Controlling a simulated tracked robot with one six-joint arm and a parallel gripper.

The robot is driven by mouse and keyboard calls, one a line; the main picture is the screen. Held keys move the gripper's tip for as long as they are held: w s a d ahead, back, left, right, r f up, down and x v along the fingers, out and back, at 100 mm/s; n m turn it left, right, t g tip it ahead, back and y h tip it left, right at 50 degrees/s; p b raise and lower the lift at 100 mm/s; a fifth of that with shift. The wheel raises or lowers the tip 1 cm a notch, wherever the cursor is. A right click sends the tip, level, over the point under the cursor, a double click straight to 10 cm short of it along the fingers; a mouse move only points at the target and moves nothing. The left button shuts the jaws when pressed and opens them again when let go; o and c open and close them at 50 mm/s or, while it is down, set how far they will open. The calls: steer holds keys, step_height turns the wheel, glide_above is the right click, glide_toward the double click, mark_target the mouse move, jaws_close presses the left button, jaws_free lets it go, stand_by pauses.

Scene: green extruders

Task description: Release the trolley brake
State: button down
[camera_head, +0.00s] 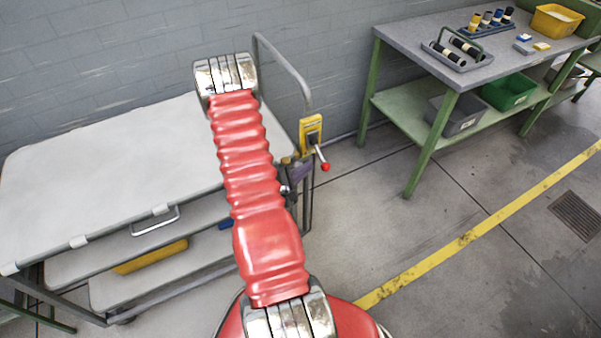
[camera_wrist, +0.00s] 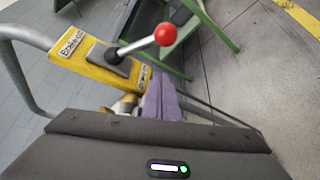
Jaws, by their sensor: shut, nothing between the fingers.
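The trolley brake is a yellow box (camera_head: 310,130) with a lever on the trolley's right end, beside the bent handle tube. The lever's red ball knob (camera_head: 325,167) points down and to the right in the head view. In the wrist view the labelled yellow box (camera_wrist: 98,68) and red knob (camera_wrist: 165,34) stand above my purple fingers. My gripper (camera_head: 300,170) is shut and empty, just below and left of the knob in the head view. Its shut fingers also show in the wrist view (camera_wrist: 162,88). They appear apart from the lever. My red arm hides part of the trolley.
The trolley (camera_head: 110,150) has a grey top and lower shelves, with a yellow object (camera_head: 150,257) on one. A green-legged workbench (camera_head: 430,45) stands at the right with bins below. Floor right of the trolley is clear, with a yellow line (camera_head: 480,225). A grey wall stands behind.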

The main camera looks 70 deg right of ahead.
mark_target(320, 155)
steer(key=shift+s+a+r, duration=0.1)
steer(key=shift+s+r, duration=0.15)
steer(key=shift+s, duration=0.35)
steer(key=shift+s+a+r, duration=0.1)
steer(key=shift+s+r, duration=0.2)
steer(key=shift+s, duration=0.25)
steer(key=shift+s+a+r, duration=0.1)
steer(key=shift+s+r, duration=0.15)
steer(key=shift+s, duration=0.35)
